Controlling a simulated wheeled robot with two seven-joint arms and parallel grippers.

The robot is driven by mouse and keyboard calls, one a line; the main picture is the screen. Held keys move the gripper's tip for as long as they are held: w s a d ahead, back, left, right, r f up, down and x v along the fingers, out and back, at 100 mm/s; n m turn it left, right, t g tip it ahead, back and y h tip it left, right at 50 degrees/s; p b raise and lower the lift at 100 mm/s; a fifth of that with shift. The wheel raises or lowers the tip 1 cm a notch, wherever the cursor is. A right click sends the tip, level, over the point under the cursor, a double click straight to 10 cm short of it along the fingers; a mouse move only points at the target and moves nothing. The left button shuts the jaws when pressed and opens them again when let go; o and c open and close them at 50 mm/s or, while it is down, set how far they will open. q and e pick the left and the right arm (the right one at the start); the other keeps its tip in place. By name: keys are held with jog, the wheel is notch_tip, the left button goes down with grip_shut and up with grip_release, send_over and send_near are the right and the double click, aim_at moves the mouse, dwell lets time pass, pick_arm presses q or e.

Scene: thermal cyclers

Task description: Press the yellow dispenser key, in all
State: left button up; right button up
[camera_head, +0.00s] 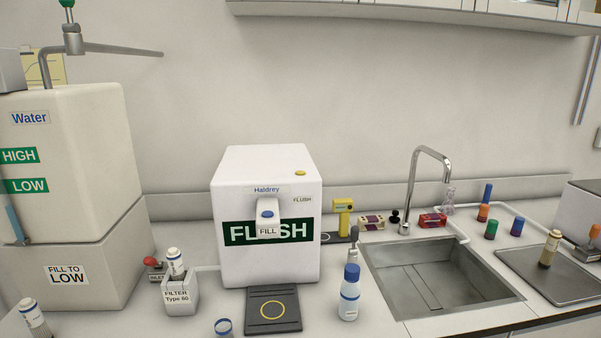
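A white dispenser labelled Haldrey (235,200) stands on the counter in the middle of the view. A round yellow key (300,173) sits on its top near the right front edge, above a small FLUSH label (302,199). A blue key (267,214) is on the spout at the front, above a FILL label (268,231). A large green FLUSH sign lies behind the spout and is partly hidden by it. Neither of my grippers shows in this view.
A black pad with a yellow ring (273,322) lies below the spout. A white bottle with a blue cap (349,293) stands to its right. A filter holder (181,297) and a large water tank (90,130) are left. A sink (435,275) with a tall faucet (413,190) is right.

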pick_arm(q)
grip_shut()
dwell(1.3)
